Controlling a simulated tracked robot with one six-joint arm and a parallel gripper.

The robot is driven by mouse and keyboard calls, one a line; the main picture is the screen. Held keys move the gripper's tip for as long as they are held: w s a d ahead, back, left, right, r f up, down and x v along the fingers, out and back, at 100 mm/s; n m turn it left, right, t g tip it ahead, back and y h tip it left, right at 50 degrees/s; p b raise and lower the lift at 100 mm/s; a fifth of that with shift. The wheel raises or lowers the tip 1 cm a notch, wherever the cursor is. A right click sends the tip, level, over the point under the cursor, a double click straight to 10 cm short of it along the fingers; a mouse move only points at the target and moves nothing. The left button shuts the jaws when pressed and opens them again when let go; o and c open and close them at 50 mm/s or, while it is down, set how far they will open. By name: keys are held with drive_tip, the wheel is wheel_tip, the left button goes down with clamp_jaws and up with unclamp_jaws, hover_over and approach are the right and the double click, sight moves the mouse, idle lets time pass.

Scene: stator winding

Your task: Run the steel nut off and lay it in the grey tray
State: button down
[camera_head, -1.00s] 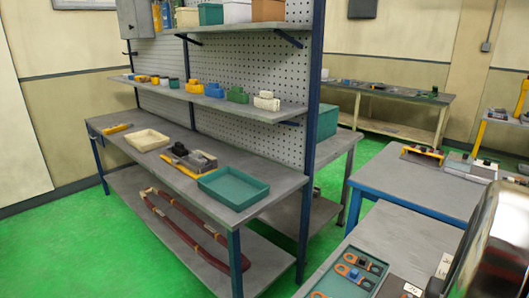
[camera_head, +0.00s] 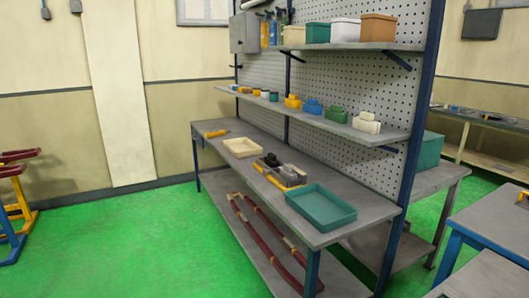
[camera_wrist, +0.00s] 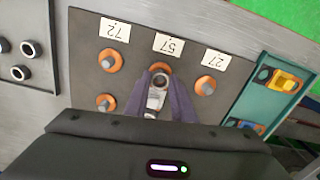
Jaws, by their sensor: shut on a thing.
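In the wrist view my gripper (camera_wrist: 160,88) is over a dark terminal board (camera_wrist: 88,75), between its two fingers a small silvery part, which looks like the steel nut (camera_wrist: 156,98). The fingers are shut on it. It is in line with the middle orange washer (camera_wrist: 160,67), under the middle card; whether it is still on a stud I cannot tell. Other studs with orange washers stand left (camera_wrist: 108,64) and right (camera_wrist: 204,86). My gripper is out of the head view.
A teal tray (camera_wrist: 240,92) with yellow and orange parts lies right of the board. Several dark round fittings (camera_wrist: 27,48) are at left. In the head view a workbench (camera_head: 222,180) carries a cream tray (camera_head: 242,154), a teal tray (camera_head: 321,230) and tools.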

drive_tip(key=shift+r, duration=0.1)
drive_tip(key=shift+r, duration=2.9)
drive_tip(key=shift+w, duration=0.15)
drive_tip(key=w+a+f+n, duration=0.25)
drive_tip(key=w+a, duration=0.25)
drive_tip(key=w, duration=0.7)
drive_tip(key=w+a+f+n, duration=0.1)
drive_tip(key=w+a+n, duration=0.2)
drive_tip(key=w+a, duration=0.55)
drive_tip(key=w+a+f+n, duration=0.2)
drive_tip(key=w+a, duration=0.6)
drive_tip(key=a, duration=0.3)
drive_tip(key=w+a+f+n, duration=0.3)
drive_tip(key=w+a, duration=0.6)
drive_tip(key=a, duration=0.3)
drive_tip(key=shift+w+n, duration=0.25)
drive_tip(key=shift+n, duration=0.1)
drive_tip(key=shift+s, duration=0.1)
